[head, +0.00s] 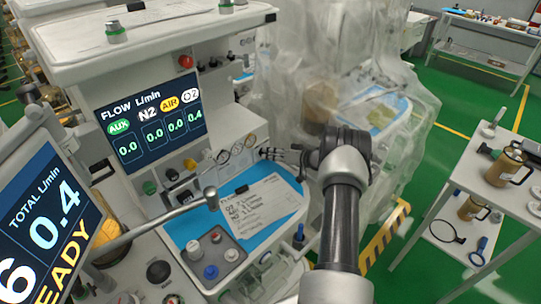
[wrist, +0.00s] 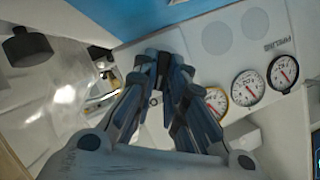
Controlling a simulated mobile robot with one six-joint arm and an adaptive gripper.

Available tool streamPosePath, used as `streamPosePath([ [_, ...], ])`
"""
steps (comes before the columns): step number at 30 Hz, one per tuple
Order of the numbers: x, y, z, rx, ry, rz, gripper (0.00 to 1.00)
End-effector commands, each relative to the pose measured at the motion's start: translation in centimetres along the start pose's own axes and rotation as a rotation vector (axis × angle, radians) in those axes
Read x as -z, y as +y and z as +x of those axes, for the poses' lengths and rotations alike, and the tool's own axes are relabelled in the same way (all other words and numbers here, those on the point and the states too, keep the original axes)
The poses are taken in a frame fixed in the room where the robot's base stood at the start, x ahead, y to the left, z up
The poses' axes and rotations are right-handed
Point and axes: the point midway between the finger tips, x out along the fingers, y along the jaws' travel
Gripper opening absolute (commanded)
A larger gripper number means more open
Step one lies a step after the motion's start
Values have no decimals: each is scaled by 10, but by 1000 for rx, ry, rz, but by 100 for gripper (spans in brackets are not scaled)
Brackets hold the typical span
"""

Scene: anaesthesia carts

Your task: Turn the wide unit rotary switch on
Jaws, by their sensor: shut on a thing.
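The wide unit (head: 215,135) is a white anaesthesia cart with a lit flow screen (head: 150,120) and a front panel of round gauges (head: 237,150). My gripper (head: 266,153) reaches in from the right to the right end of that panel, beside the gauges. In the wrist view my gripper's fingers (wrist: 163,72) are closed together against the white panel (wrist: 190,45), left of the gauges (wrist: 247,87). They are shut on a small part there, which fits the rotary switch. The fingers hide the switch almost wholly, so its turned position cannot be told.
A blue work surface (head: 180,232) with a paper sheet (head: 258,205) lies below the panel. A plastic-draped unit (head: 290,70) stands close behind my arm. A second screen (head: 45,215) is at the near left. A side table (head: 480,172) with mugs is at the right; green floor lies between.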

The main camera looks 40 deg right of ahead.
Motion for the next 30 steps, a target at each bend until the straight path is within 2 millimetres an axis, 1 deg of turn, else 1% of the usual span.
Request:
streamPosePath([
  [1, 3, -2, 3, 8, 4, 3, 0],
  [17, 3, -3, 3, 16, 4, 24, 0],
  [18, 3, -3, 3, 16, 4, 24, 14],
  [26, 3, -3, 3, 16, 4, 23, 32],
  [30, 3, -3, 3, 15, 3, 23, 32],
])
